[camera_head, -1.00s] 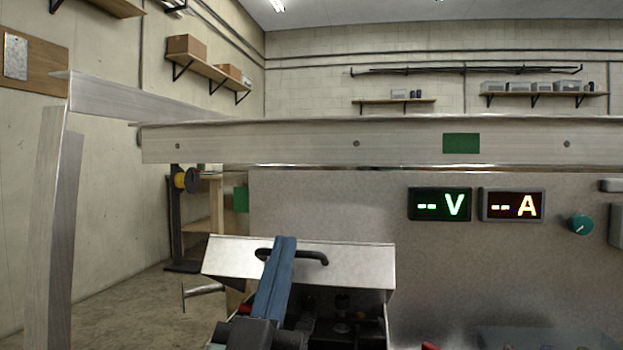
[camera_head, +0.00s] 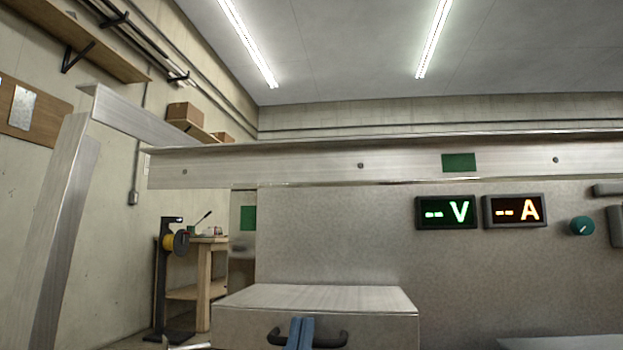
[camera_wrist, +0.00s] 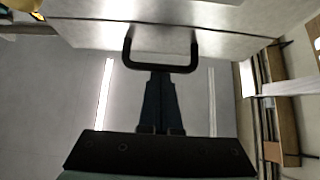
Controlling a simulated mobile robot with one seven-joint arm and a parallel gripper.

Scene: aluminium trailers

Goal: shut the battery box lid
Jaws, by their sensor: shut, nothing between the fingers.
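The battery box lid (camera_head: 330,298) is a bare metal cover with a nearly level top and a front face bearing a black handle (camera_head: 337,340). Its lower edge and the box below are cut off by the head view's bottom edge, so any gap is hidden. My gripper (camera_head: 300,325) has its blue fingers together in front of the handle's middle. In the wrist view, the closed fingers (camera_wrist: 160,78) reach the bar of the black handle (camera_wrist: 128,48), with the lid's metal face (camera_wrist: 85,35) behind. They look touching or very close, with nothing gripped.
A metal rail (camera_head: 300,170) crosses above. A wooden bench (camera_head: 203,275) and cable reel stand at the left back.

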